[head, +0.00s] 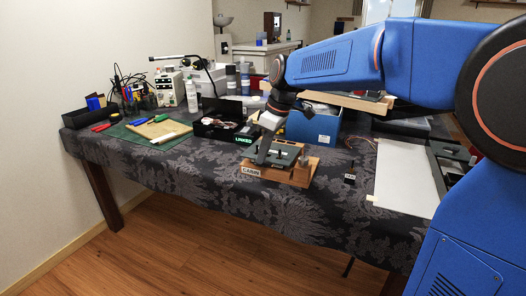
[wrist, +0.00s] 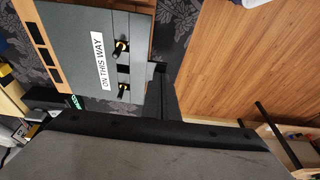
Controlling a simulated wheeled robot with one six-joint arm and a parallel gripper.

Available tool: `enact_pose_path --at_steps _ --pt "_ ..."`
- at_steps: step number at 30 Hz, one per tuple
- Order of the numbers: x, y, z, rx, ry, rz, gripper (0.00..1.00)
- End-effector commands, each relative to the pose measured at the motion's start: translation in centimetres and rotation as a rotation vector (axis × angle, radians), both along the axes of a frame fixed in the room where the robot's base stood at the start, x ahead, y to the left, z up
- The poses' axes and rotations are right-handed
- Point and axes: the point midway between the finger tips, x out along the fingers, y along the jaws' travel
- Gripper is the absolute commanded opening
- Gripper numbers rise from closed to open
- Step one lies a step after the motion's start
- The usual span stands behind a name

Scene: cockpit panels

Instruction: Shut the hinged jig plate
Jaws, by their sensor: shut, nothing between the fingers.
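The jig is a wooden base (head: 298,180) with a white CABIN label on its front left, standing on the patterned tablecloth. A grey-green plate (head: 288,153) with small fittings sits on it. In the wrist view the grey plate (wrist: 84,45) bears an ON THIS WAY label and two dark knobs with brass-coloured collars. I cannot tell the plate's hinge angle. My gripper (head: 262,157) is shut and empty, pointing down at the jig's left side. In the wrist view its dark fingers (wrist: 160,88) are beside the plate's edge; contact cannot be told.
A black box (head: 222,130) with a green LINKED sign stands behind left, and a blue bin (head: 312,126) behind. A green mat (head: 130,131) with tools lies left. A white sheet (head: 405,178) lies right. Wood-grained surface (wrist: 245,60) fills the wrist view's right side.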

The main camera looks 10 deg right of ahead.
Motion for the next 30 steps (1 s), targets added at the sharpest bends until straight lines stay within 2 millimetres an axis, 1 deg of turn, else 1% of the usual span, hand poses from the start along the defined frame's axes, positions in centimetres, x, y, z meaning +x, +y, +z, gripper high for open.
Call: enact_pose_path --at_steps 1,2,10,13,17,19,27,30 --pt "-0.3 0.1 -0.7 -0.001 0.004 0.001 0.0" --pt "-0.3 0.1 -0.9 -0.001 0.003 0.001 0.0" --pt "-0.2 0.2 -0.5 0.0 0.001 0.0 0.0" --pt "-0.2 0.3 0.3 0.0 -0.002 0.001 0.0" --pt "-0.2 0.8 2.3 0.001 -0.002 0.0 0.0" --pt "-0.3 1.1 3.6 0.001 -0.002 0.001 0.0" --pt "-1.4 -0.2 8.8 0.001 -0.002 -0.004 0.0" --pt "-1.8 -0.5 10.3 0.001 -0.001 -0.002 0.0"
